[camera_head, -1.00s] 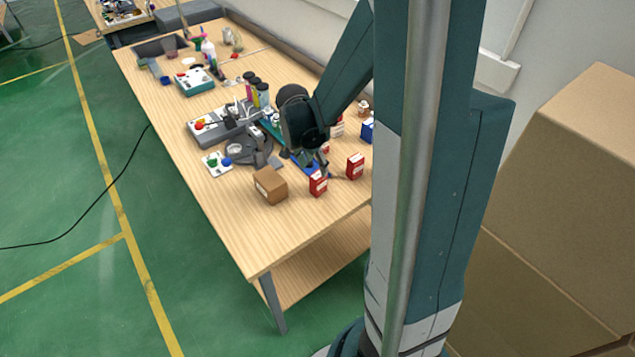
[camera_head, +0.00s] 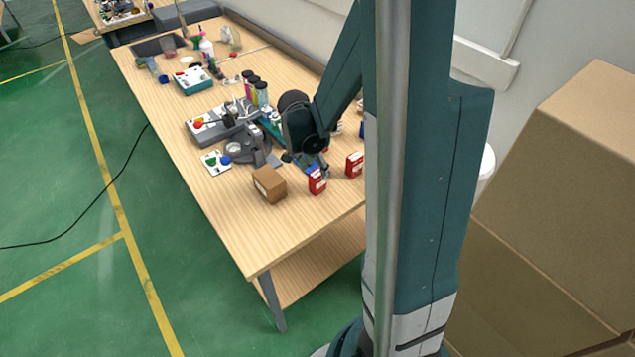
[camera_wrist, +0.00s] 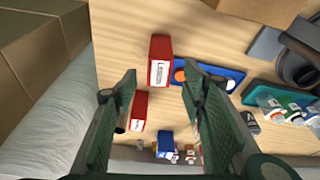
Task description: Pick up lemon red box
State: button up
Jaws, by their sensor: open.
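A red box (camera_head: 317,183) with a white label stands on the table next to a brown box. It also shows in the wrist view (camera_wrist: 161,50), beyond and between the two fingertips. A second red box (camera_head: 354,165) stands to its right and shows in the wrist view (camera_wrist: 138,108), beside the left finger. The label print is too small to read, so I cannot tell which box is lemon. My gripper (camera_wrist: 158,82) is open, with nothing held between the fingers. In the head view my gripper (camera_head: 308,166) hangs just above and behind the nearer red box.
A brown box (camera_head: 269,184) stands close left of the nearer red box. A blue tray (camera_wrist: 222,76) lies right of it in the wrist view. Small bottles (camera_wrist: 275,105) stand farther right. The table's front corner (camera_head: 262,240) is clear.

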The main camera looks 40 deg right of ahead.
aim_at(317, 173)
jog(key=shift+f, duration=0.1)
jog(key=shift+x, duration=2.45)
jog(key=shift+a+f, duration=0.1)
jog(key=c, duration=1.1)
